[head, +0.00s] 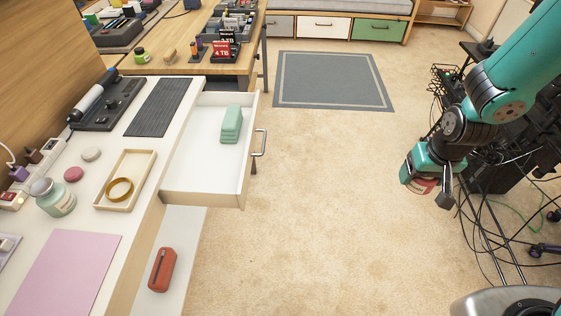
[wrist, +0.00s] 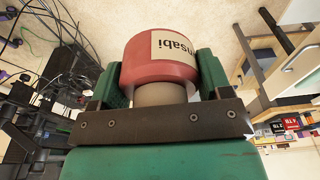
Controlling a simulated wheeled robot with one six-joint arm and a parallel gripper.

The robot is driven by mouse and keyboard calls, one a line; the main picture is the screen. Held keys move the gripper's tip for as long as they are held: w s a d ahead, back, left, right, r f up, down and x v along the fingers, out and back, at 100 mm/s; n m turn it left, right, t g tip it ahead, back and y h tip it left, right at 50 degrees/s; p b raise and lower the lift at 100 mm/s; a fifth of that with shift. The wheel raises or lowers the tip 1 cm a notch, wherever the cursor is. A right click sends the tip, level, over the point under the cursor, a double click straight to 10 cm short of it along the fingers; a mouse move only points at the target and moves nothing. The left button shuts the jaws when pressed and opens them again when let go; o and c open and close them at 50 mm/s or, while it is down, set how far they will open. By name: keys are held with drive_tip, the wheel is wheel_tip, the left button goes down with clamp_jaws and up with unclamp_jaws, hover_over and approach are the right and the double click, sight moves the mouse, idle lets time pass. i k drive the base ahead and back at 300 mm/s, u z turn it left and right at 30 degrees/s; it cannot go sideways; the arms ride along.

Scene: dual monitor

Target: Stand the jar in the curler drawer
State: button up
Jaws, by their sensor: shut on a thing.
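My gripper (head: 428,184) is at the right of the head view, in the air over the floor, shut on a red jar. In the wrist view the jar (wrist: 150,70) sits between the green fingers, with a pale label whose lettering looks upside down and a beige narrower part toward the palm. In the head view only a bit of the jar (head: 422,186) shows between the fingers. The white open drawer (head: 180,183) is well to the left, under the desk. A mint green stacked or folded thing (head: 231,124) lies at its far right. The rest of its floor is clear.
A black tray with a curler-like tool (head: 95,103) lies on the white desk (head: 85,220), near a black ribbed mat (head: 157,106). A red case (head: 162,270) lies on a lower shelf. Wire racks and cables (head: 490,215) stand right. Open carpet (head: 310,190) lies between.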

sight(221, 172)
drive_tip(key=k, duration=0.2)
drive_tip(key=u, duration=1.7)
drive_tip(key=i, duration=1)
drive_tip(key=z, duration=0.05)
